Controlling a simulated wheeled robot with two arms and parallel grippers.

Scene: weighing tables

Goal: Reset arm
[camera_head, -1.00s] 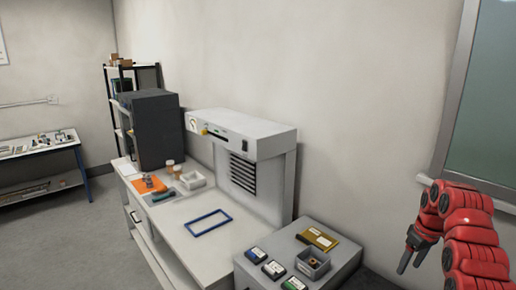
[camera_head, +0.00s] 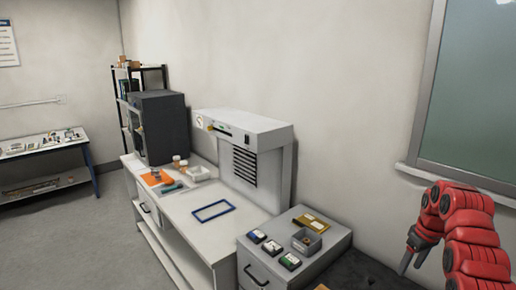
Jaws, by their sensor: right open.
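My right arm is red and comes in at the right edge of the head view. My right gripper (camera_head: 408,259) is dark, open and empty, with its fingers pointing down and to the left. It hangs in the air to the right of the grey drawer cabinet (camera_head: 300,270), apart from it. My left gripper is not in view.
A white bench (camera_head: 190,215) carries a blue frame (camera_head: 213,211), a white tray (camera_head: 199,173) and an orange item. A grey-white machine (camera_head: 245,130) stands over it. The cabinet top holds small devices and a grey box (camera_head: 306,240). Floor at left is clear.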

